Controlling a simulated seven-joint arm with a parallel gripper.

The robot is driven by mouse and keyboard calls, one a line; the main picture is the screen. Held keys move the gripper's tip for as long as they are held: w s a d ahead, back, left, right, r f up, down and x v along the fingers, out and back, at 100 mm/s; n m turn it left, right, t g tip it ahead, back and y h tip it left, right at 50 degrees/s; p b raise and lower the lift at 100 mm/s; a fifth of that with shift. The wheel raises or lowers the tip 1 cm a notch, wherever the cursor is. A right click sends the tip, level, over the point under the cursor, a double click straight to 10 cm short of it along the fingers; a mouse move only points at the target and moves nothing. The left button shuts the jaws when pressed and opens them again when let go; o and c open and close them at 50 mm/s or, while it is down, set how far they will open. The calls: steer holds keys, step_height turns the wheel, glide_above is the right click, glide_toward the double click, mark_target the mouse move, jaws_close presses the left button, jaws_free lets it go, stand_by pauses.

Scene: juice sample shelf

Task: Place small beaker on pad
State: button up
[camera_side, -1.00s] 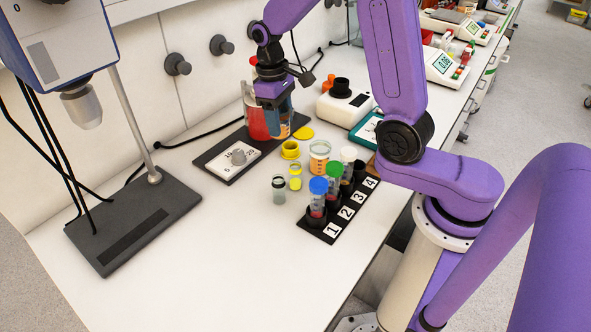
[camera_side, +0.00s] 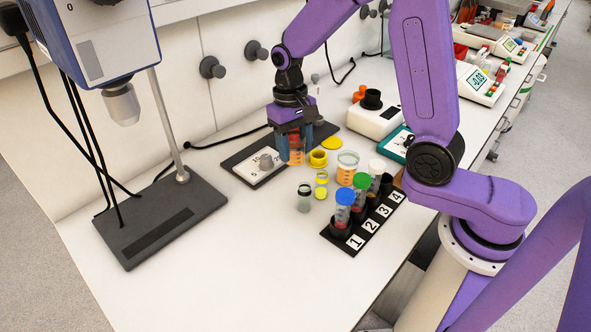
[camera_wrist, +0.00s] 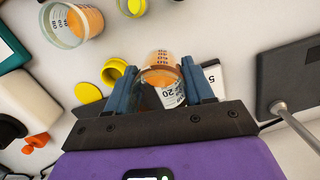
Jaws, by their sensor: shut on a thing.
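My gripper (camera_side: 291,152) is shut on a small clear beaker (camera_side: 296,153) with orange contents. In the wrist view the beaker (camera_wrist: 162,78) sits between the blue fingers (camera_wrist: 163,88), its printed graduations showing. In the side view it hangs in front of a dark plate (camera_side: 234,160) with a white panel and grey knob. I cannot tell whether its base touches anything. Which surface is the pad is unclear. A flat yellow disc (camera_side: 331,143) lies to the right of the gripper, and also shows in the wrist view (camera_wrist: 88,92).
A yellow ring (camera_side: 318,159), a second orange-filled beaker (camera_side: 347,170), a small grey-filled vial (camera_side: 304,199) and a numbered rack (camera_side: 362,231) with capped tubes stand nearby. A stand with a dark base (camera_side: 174,220) is at left. The front left bench is clear.

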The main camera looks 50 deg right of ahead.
mark_target(292, 133)
steer(key=shift+f, duration=3.15)
steer(key=shift+f, duration=0.1)
steer(key=o, duration=1.1)
steer(key=shift+o, duration=0.2)
steer(key=r, duration=0.4)
steer(key=w+r, duration=0.1)
steer(key=r, duration=0.7)
steer(key=shift+w+d+r, duration=0.1)
steer(key=shift+w+d, duration=0.05)
